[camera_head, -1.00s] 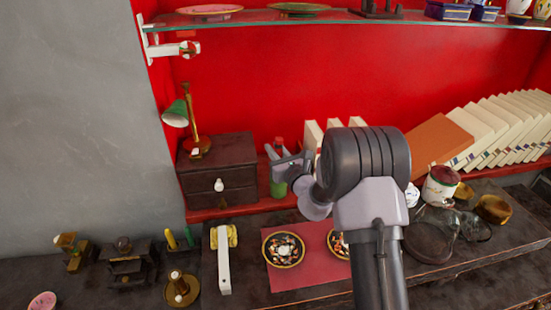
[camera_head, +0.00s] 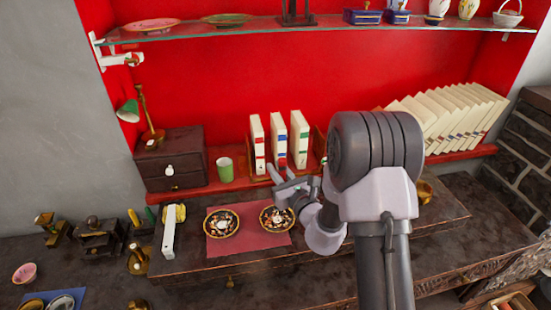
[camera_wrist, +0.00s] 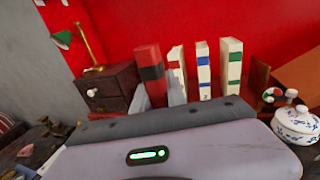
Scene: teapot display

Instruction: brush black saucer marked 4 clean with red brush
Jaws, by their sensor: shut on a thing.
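My gripper (camera_head: 281,176) is shut on the red brush (camera_wrist: 150,68), a red block shape with a black band upright between the fingers in the wrist view. In the head view the brush is hard to make out against the books. Two black saucers with light rims lie on the red mat (camera_head: 249,242): a left one (camera_head: 214,229) and a right one (camera_head: 271,226). Both have pale and orange-brown bits on them. I cannot read a number on either. My gripper is above and behind the right saucer, apart from it.
A green cup (camera_head: 225,170) stands empty-looking on the red shelf beside a dark drawer box (camera_head: 165,165). White books (camera_head: 279,135) stand behind my gripper. A white handled thing (camera_head: 169,235) lies left of the mat. A glass shelf (camera_head: 240,27) spans above.

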